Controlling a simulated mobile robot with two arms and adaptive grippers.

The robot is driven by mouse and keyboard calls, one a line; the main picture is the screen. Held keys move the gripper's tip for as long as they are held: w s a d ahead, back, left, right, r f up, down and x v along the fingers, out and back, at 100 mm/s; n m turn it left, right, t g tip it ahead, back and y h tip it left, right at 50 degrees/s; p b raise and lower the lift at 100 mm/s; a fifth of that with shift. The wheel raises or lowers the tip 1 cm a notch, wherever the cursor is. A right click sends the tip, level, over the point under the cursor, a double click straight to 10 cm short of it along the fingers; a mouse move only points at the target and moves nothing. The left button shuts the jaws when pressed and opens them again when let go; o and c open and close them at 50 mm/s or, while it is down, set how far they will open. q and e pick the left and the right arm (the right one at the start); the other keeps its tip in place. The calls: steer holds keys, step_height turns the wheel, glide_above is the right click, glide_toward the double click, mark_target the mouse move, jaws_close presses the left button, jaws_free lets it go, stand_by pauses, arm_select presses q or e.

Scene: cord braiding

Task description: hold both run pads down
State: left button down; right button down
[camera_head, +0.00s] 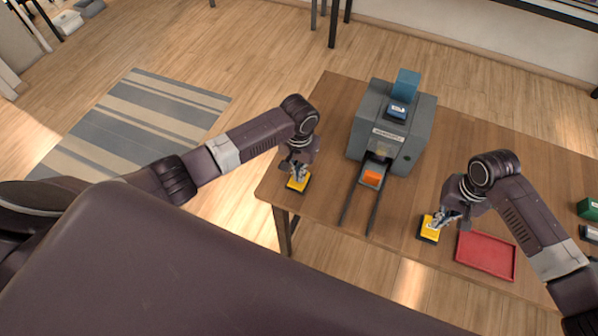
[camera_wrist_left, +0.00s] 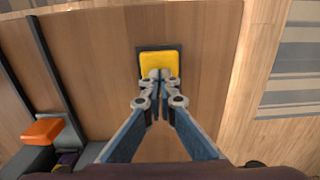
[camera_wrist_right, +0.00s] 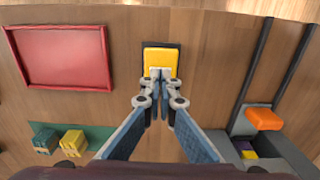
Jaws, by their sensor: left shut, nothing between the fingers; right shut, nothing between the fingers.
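The left run pad (camera_head: 298,183) is a yellow square on a dark base near the table's left front corner. It also shows in the left wrist view (camera_wrist_left: 159,62). My left gripper (camera_head: 298,172) is shut with its tips over the near part of this pad (camera_wrist_left: 158,76). The right run pad (camera_head: 429,230) is a matching yellow pad left of the red tray, also in the right wrist view (camera_wrist_right: 160,56). My right gripper (camera_head: 440,218) is shut with its tips at this pad (camera_wrist_right: 160,74). Both tips look in contact, but pad depth is hard to tell.
A grey machine (camera_head: 413,128) with a blue top stands between the pads. An orange block (camera_head: 372,177) sits at its mouth, above two dark rails (camera_head: 350,203). A red tray (camera_head: 486,254) lies right of the right pad. A green block (camera_head: 587,208) is at the right edge.

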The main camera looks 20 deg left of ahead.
steer(key=shift+f, duration=0.8)
steer(key=shift+f, duration=0.2)
arm_select(q)
steer(key=shift+s, duration=0.1)
arm_select(e)
steer(key=shift+f, duration=0.8)
arm_select(q)
steer(key=shift+f, duration=0.1)
arm_select(e)
steer(key=shift+r, duration=0.15)
step_height(320, 180, up, 7)
steer(key=shift+f, duration=0.1)
stand_by(0.3)
